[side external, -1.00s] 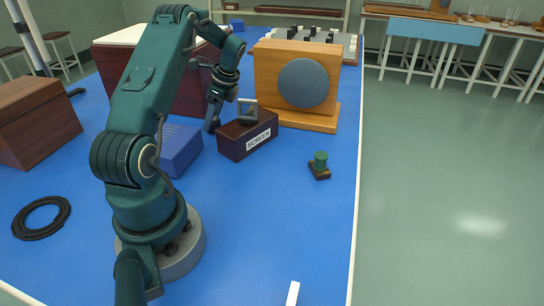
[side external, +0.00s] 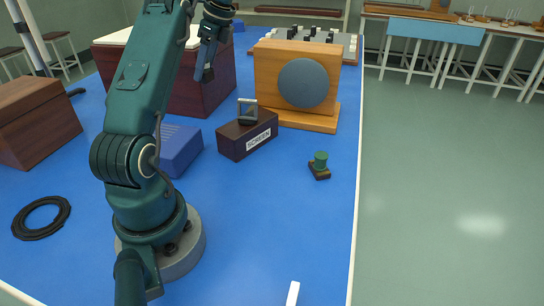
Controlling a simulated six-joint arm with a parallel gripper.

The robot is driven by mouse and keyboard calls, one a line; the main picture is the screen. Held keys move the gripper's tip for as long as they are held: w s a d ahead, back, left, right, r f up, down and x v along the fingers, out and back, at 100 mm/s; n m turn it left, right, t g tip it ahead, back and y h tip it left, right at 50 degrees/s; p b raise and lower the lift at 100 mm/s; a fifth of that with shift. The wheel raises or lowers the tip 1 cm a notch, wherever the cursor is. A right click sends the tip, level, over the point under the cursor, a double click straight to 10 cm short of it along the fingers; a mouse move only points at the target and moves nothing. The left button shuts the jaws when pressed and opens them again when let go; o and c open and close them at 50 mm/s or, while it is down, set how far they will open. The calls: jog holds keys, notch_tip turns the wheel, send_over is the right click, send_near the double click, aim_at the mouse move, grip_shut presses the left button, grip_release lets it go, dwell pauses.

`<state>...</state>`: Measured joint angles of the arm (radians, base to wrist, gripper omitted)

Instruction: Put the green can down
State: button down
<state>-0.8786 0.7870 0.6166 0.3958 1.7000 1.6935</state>
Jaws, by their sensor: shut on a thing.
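My gripper (side external: 206,62) is raised at the upper left of centre, in front of the large dark red box. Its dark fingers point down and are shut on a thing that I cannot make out. I cannot identify a green can between them. A small green cylinder (side external: 320,159) stands upright on a small dark brown base on the blue table (side external: 260,225), right of centre. My gripper is well apart from it.
A dark block labelled SCREEN (side external: 247,137) carries a small grey frame (side external: 247,110). A wooden housing with a grey disc (side external: 303,83) stands behind it. A blue box (side external: 179,150), a brown box (side external: 35,122) and a black ring (side external: 41,217) lie left.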

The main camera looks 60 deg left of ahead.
jog(key=shift+r, duration=0.6)
jog(key=w+d, duration=0.3)
jog(key=d, duration=0.5)
jog(key=w+d, duration=0.4)
jog(key=d, duration=0.4)
jog(key=s+d+n, duration=0.1)
jog(key=s+d, duration=0.2)
jog(key=d, duration=1.2)
jog(key=d+f, duration=0.3)
jog(key=f, duration=0.1)
jog(key=w+d+f, duration=0.1)
jog(key=d+f, duration=0.7)
jog(key=shift+w+d, duration=0.15)
jog(key=shift+w, duration=0.1)
jog(key=shift+f, duration=2.05)
jog(key=shift+f+h, duration=0.1)
jog(key=shift+h, duration=0.2)
